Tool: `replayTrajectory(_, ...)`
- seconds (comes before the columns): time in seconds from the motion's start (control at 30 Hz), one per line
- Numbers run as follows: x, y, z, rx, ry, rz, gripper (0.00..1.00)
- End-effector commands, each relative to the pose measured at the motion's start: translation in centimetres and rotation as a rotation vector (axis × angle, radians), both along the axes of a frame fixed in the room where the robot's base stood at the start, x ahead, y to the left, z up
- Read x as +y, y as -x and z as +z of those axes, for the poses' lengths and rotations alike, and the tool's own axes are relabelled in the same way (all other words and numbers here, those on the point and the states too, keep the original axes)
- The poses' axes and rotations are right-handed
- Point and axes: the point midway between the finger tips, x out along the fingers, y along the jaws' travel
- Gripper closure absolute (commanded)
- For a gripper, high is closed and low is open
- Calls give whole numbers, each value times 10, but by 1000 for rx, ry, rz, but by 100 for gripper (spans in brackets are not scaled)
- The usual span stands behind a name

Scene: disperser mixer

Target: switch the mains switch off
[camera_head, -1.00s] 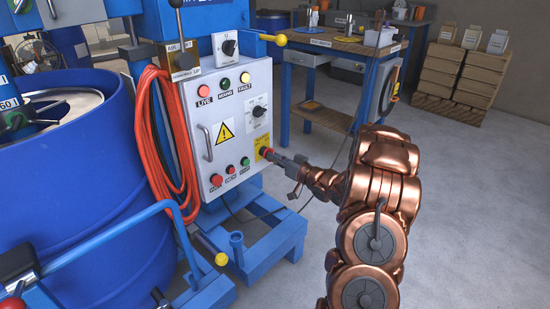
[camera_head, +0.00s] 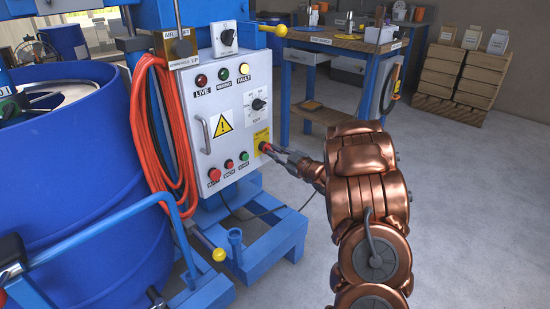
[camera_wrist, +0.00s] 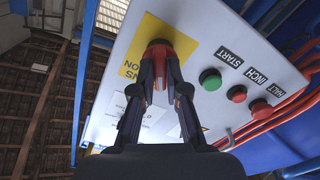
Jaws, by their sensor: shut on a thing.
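The mains switch is a red knob (camera_head: 264,147) on a yellow plate (camera_head: 261,136), low on the right side of the grey control panel (camera_head: 228,105). My gripper (camera_head: 270,150) reaches it from the right. In the wrist view the red knob (camera_wrist: 159,47) sits between my two fingertips (camera_wrist: 160,62), which are shut on it and hide part of it. The yellow plate also shows there, with lettering ending in "ON". The LIVE lamp (camera_head: 201,80) at the panel's upper left looks dark red. The FAULT lamp (camera_head: 244,69) is yellow.
Red and green push buttons (camera_head: 229,164) line the panel's lower edge, left of the knob. A rotary dial (camera_head: 258,104) sits above it. An orange hose (camera_head: 167,130) hangs left of the panel, beside a blue drum (camera_head: 75,190). The floor at right is open.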

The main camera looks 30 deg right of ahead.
Motion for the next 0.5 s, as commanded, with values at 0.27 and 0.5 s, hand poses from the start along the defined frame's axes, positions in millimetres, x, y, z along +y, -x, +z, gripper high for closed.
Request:
replayTrajectory(0.27, 1, 0, -2, -36, 161, 2, 100)
replayTrajectory(0.5, 0, 0, -1, -50, 225, 1, 100)
